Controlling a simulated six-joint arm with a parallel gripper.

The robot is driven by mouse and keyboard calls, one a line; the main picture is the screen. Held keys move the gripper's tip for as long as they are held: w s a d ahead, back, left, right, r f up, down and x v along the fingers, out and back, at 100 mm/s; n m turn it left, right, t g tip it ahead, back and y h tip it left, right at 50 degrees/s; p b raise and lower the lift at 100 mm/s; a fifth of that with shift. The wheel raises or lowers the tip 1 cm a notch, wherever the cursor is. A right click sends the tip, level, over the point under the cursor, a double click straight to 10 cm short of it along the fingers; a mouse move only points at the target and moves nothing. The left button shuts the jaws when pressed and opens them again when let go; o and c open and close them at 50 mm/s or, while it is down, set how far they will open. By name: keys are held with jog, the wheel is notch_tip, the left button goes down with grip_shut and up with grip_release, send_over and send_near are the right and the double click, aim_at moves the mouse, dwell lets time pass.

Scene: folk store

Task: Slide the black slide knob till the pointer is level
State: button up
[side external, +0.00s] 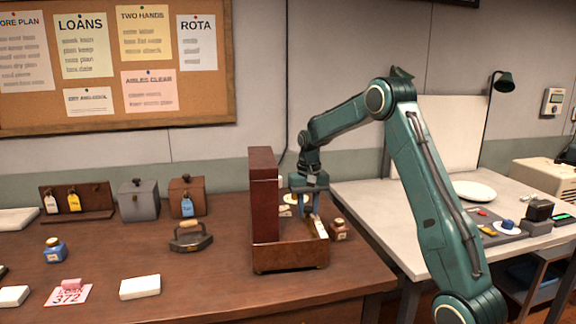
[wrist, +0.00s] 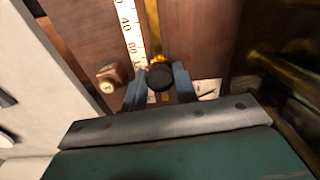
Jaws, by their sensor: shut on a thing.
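In the wrist view, the black slide knob (wrist: 160,77) sits between the two fingers of my gripper (wrist: 160,88), which is shut on it. A white scale strip with numbers (wrist: 130,30) runs beside a brass bar (wrist: 155,20) next to the knob. In the side view, my gripper (side external: 307,206) reaches down at the wooden device (side external: 290,256) with its tall dark red panel (side external: 263,200). The knob is hidden there, and I cannot make out the pointer in either view.
A flat iron (side external: 190,236), a white block (side external: 140,287) and a blue ink bottle (side external: 55,249) are on the brown table to the left. A pale table (side external: 375,205) adjoins at right.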

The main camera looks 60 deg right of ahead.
jog(key=shift+s+a, duration=0.1)
jog(key=shift+a, duration=0.05)
jog(key=shift+s+a, duration=0.75)
jog(key=shift+a, duration=0.15)
dwell(0.4)
jog(key=o, duration=0.8)
jog(key=shift+r, duration=0.15)
notch_tip(320, 180, up, 7)
dwell(0.9)
